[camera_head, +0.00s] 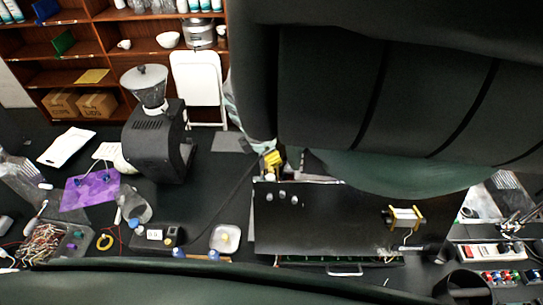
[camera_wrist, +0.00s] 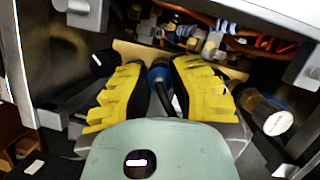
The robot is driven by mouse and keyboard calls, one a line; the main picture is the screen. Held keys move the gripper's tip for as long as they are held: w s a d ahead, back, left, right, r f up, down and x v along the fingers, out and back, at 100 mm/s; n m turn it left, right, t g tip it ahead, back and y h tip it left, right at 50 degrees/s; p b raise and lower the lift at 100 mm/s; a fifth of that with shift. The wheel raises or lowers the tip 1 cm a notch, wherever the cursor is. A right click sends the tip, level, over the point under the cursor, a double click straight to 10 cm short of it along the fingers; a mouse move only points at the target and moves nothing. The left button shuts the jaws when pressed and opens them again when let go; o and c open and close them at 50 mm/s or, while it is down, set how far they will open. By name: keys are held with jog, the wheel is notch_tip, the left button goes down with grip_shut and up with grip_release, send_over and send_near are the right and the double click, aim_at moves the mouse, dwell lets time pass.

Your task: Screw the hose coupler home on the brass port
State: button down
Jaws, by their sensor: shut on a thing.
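My gripper (camera_wrist: 158,70) has two yellow ribbed fingers and reaches into the open brewer body in the wrist view. It is shut on the hose coupler (camera_wrist: 159,75), a blue collar between the fingertips, with a dark hose running back toward the palm. The brass port is not clear; the coupler and fingers cover the area just beyond. I cannot tell whether the coupler touches the port or how far it is threaded. In the head view, a yellow finger part (camera_head: 272,160) shows at the brewer's left edge; my arm covers the rest.
Orange tubing and pale fittings (camera_wrist: 212,42) lie beyond the fingers. A dark cylinder with a white end (camera_wrist: 277,122) stands close on the right. Metal walls flank the opening. In the head view, the dark brewer panel (camera_head: 330,222) and a grinder (camera_head: 155,140) stand on the bench.

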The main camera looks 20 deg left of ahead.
jog(key=shift+s+d+f, duration=0.1)
jog(key=shift+s+d, duration=0.05)
jog(key=shift+s, duration=0.05)
jog(key=shift+f+m+g+h+b, duration=0.15)
jog(key=shift+m+g+h+b, duration=0.15)
jog(key=shift+m+b, duration=0.45)
jog(key=shift+r+m+g+b, duration=0.2)
jog(key=shift+m+g+b, duration=0.3)
jog(key=shift+m, duration=1.05)
jog(key=c, duration=1)
grip_release()
jog(key=o, duration=0.3)
jog(key=shift+r, duration=0.1)
